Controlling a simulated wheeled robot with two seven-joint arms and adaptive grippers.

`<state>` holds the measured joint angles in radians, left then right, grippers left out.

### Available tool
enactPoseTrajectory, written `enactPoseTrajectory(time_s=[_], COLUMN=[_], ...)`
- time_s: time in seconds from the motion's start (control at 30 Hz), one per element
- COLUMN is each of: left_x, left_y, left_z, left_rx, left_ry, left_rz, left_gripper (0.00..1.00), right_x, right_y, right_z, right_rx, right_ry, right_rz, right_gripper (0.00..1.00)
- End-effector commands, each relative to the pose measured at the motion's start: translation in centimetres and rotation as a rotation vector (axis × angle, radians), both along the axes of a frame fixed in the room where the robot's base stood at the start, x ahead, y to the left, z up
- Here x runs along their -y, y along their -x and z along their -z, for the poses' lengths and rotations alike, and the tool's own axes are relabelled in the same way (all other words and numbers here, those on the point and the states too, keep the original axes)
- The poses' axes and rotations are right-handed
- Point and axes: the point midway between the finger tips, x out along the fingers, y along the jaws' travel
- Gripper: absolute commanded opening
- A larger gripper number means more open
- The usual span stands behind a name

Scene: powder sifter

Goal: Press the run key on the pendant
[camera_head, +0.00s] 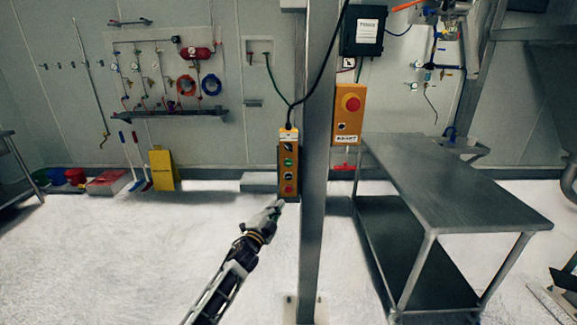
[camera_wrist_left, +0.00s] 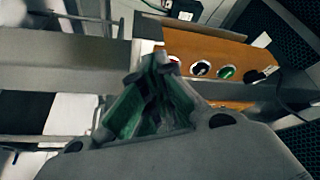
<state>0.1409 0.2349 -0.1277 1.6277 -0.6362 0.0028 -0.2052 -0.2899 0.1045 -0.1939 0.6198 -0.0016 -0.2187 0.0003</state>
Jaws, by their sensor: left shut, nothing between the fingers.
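The pendant (camera_head: 289,166) is an orange box with a column of buttons, hanging by a black cable beside a grey steel post. It has a green key (camera_head: 288,162) in its upper half, a red one (camera_head: 288,189) at the bottom and dark ones between and above. My left gripper (camera_head: 278,205) is shut and empty, just below and left of the pendant's lower end. In the left wrist view the pendant (camera_wrist_left: 215,50) lies beyond the closed fingertips (camera_wrist_left: 158,62), with its green key (camera_wrist_left: 226,72) to their right. Contact cannot be told. My right gripper is not in view.
The steel post (camera_head: 318,150) stands right beside the pendant. An orange box with a red emergency button (camera_head: 351,103) is to its right. A steel table (camera_head: 450,190) stands at the right. Free floor (camera_head: 110,250) lies at the left.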

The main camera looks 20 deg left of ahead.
Motion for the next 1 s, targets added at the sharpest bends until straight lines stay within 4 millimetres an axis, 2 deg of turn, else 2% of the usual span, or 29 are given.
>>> enactPoseTrajectory(time_s=[0.03,0.3,0.5,0.7,1.0], left_x=[0.4,2.9,5.3,6.5,6.6], left_y=[0.3,2.2,4.3,4.8,4.9], left_z=[-1.5,-8.8,-13.2,-13.3,-13.3], left_rx=[0.032,0.211,0.361,0.432,0.450], left_ry=[-0.027,-0.219,-0.440,-0.611,-0.669], left_rz=[0.007,0.031,0.037,0.034,0.019], left_gripper=[0.00,0.00,0.00,0.00,0.00], right_x=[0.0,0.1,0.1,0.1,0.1], right_y=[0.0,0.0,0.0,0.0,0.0], right_z=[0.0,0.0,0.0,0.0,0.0], right_rx=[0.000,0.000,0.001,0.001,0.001], right_ry=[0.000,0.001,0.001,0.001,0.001], right_rz=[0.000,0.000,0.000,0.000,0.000], right_gripper=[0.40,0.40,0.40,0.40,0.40])
